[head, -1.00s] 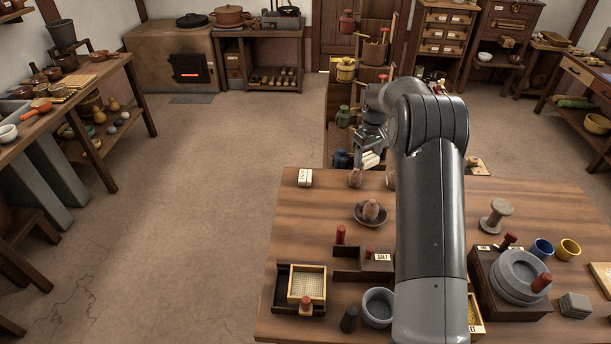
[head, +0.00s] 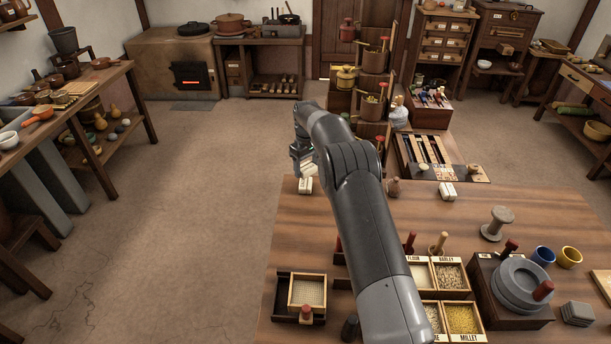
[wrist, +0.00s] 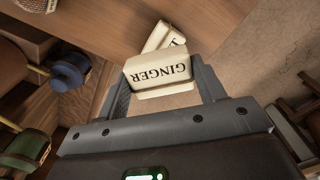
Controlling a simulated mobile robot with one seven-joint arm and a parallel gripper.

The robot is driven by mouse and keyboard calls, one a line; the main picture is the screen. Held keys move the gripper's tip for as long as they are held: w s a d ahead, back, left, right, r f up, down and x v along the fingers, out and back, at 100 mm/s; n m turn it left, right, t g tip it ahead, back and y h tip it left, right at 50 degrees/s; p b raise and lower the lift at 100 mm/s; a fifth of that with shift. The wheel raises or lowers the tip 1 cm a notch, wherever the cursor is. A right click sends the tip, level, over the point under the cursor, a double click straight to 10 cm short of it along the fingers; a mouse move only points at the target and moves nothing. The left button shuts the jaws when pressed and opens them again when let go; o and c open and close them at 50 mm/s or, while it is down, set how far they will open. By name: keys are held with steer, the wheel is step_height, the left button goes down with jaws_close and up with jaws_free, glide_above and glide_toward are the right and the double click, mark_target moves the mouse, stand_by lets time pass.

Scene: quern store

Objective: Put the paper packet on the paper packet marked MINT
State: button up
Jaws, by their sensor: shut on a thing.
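My gripper (head: 304,160) is shut on a cream paper packet marked GINGER (wrist: 160,73), held between the two fingers in the wrist view. In the head view this packet (head: 310,169) shows below the fingers, above the table's far left corner. Another pale packet (head: 305,186) lies on the table just below it in the picture. In the wrist view that packet (wrist: 164,36) shows partly behind the held one, apparently apart from it; its label is mostly hidden, so I cannot read whether it says MINT.
Another white packet (head: 447,191) lies further right on the wooden table (head: 500,200), past a small brown jar (head: 393,187). A tiered stand with pots (head: 372,108) rises behind the table. My arm hides part of the table's middle.

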mark_target(306, 175)
steer(key=shift+a+f, duration=0.2)
steer(key=shift+f, duration=1.9)
steer(key=shift+f, duration=0.1)
steer(key=o, duration=1)
